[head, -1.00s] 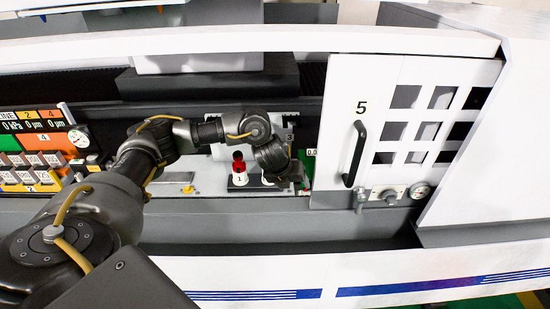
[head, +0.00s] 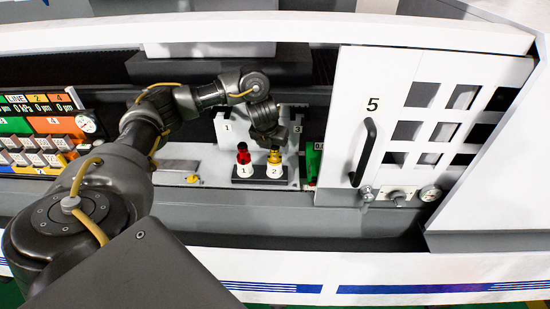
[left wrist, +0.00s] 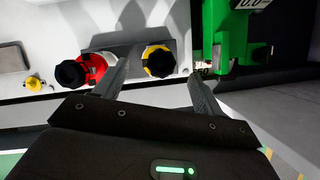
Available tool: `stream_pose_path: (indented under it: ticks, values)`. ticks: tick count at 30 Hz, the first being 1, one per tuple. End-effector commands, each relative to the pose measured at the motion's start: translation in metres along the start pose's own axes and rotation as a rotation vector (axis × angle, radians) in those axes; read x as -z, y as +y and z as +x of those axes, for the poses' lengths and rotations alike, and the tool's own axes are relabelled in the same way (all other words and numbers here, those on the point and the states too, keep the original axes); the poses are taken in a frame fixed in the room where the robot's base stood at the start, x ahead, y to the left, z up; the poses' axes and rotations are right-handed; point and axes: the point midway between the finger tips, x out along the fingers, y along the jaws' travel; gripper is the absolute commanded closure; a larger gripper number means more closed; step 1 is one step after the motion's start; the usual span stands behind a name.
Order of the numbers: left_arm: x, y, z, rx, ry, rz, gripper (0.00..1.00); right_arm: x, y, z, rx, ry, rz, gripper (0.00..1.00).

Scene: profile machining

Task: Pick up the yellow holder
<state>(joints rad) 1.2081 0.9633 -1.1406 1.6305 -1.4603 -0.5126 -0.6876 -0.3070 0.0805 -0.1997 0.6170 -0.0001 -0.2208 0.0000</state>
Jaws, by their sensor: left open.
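The yellow holder (head: 274,157) has a black top and stands upright in the white cup marked 2 on a dark base. It also shows in the left wrist view (left wrist: 159,61), seen from above, between and just beyond my finger tips. My left gripper (head: 272,143) is open and empty, just above and behind the yellow holder in the head view. Its two fingers (left wrist: 158,72) are spread in the left wrist view, with the left finger close to the red holder (left wrist: 82,70). Whether a finger touches anything I cannot tell. My right gripper is not in view.
The red holder stands in the cup marked 1 (head: 244,170), left of the yellow one. A green device (left wrist: 226,38) is close to my right finger. The white door marked 5 (head: 350,110) is at the right. A control panel (head: 40,135) is at the left.

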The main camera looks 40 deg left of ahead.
Motion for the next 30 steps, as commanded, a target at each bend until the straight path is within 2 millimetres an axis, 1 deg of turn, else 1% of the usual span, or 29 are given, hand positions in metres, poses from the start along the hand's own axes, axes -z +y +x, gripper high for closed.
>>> stream_pose_path:
  ticks: [1,4,8,11,17,19,22,25,30]
  values:
    - [0.001,0.000,0.004,0.001,0.003,-0.001,0.30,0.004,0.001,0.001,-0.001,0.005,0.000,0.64]
    - [0.001,0.001,0.008,0.000,0.001,-0.002,0.30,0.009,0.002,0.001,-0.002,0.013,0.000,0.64]
    - [0.000,0.001,0.008,-0.001,0.001,-0.001,0.30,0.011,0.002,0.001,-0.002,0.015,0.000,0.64]
    - [0.002,0.000,0.014,0.000,0.003,-0.001,0.30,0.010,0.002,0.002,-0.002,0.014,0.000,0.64]
    - [0.005,0.001,0.040,-0.001,0.007,-0.003,0.30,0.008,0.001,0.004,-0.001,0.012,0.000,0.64]
    - [0.003,0.001,0.046,0.000,0.006,-0.003,0.30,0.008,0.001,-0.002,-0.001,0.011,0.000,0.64]
    - [0.002,0.001,0.056,-0.001,0.003,-0.003,0.30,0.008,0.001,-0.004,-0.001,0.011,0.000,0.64]
    - [0.003,0.001,0.060,-0.002,0.002,-0.001,0.30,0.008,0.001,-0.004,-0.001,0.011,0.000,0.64]
    - [0.003,0.001,0.060,-0.001,0.001,-0.001,0.30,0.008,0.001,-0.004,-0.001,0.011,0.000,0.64]
